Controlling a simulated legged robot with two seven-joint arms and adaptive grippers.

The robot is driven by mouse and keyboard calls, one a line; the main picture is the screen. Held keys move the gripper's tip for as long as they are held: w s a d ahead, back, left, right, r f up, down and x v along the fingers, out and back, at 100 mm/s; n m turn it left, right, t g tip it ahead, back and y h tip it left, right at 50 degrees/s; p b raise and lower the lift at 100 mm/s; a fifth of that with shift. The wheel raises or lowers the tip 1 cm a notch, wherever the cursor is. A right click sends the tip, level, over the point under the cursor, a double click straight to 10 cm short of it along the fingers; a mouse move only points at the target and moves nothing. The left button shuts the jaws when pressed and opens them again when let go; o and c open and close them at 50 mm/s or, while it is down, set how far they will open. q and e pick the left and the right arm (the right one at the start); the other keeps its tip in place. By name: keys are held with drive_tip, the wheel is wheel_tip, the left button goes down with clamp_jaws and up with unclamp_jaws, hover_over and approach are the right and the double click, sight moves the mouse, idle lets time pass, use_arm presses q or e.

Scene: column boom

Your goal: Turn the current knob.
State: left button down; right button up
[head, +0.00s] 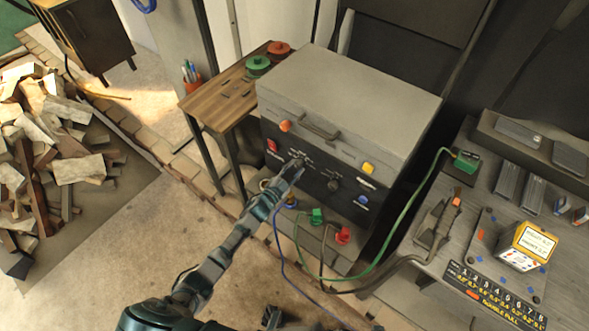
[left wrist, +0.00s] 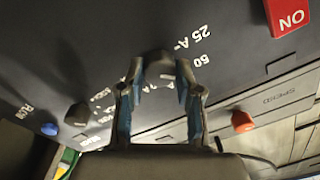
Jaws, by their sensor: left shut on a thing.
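The current knob (left wrist: 158,64) is a dark round knob on the black front panel of a grey machine (head: 350,95). My left gripper (head: 294,168) reaches up to the panel from below and covers most of the knob in the head view. In the left wrist view my left gripper (left wrist: 158,85) has one finger on each side of the knob and is shut on it. The knob's pointer is hard to make out. My right gripper is not clearly seen.
A red ON switch (left wrist: 287,14), a second dark knob (head: 334,185) and a blue button (head: 362,200) are on the same panel. Green (head: 318,215) and red (head: 343,235) plugs with cables sit below it. A cluttered bench (head: 470,240) stands at the right.

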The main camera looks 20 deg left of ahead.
use_arm(q)
drive_tip(key=c, duration=0.9)
unclamp_jaws()
drive_tip(key=shift+o, duration=0.6)
drive_tip(key=shift+s, duration=0.1)
drive_tip(key=shift+s+f, duration=0.1)
drive_tip(key=shift+s, duration=0.1)
drive_tip(key=v, duration=1.1)
drive_tip(key=shift+s, duration=0.2)
drive_tip(key=shift+a, duration=0.15)
